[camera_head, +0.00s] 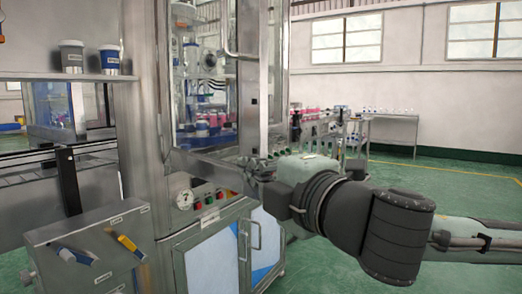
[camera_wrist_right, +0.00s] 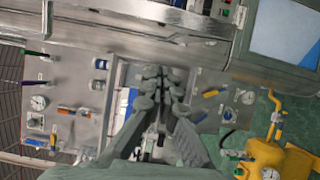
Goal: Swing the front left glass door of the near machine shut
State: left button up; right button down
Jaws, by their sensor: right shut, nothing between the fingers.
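The near machine (camera_head: 143,110) is a tall steel cabinet with glass upper doors, left of centre in the head view. A steel-framed glass door (camera_head: 249,95) with a bar handle (camera_head: 228,35) stands at its front; I cannot tell how far it is swung open. Blue and pink parts (camera_head: 208,125) show inside the machine. My right gripper (camera_head: 254,165) is shut and empty, just below the door's lower end; I cannot tell whether it touches the machine. In the right wrist view its fingers (camera_wrist_right: 160,78) are together. My left gripper is not in view.
A yellow gas cylinder (camera_wrist_right: 263,160) shows in the wrist view. Green floor (camera_head: 455,190) is open at right.

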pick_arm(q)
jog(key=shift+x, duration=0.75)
pick_arm(e)
jog(key=shift+w+d, duration=0.3)
jog(key=shift+w, duration=0.5)
jog(key=shift+w+d, duration=0.3)
jog(key=shift+w, duration=0.55)
jog(key=shift+w+d, duration=0.3)
jog(key=shift+w, duration=0.5)
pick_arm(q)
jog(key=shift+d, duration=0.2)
pick_arm(e)
jog(key=shift+d, duration=0.1)
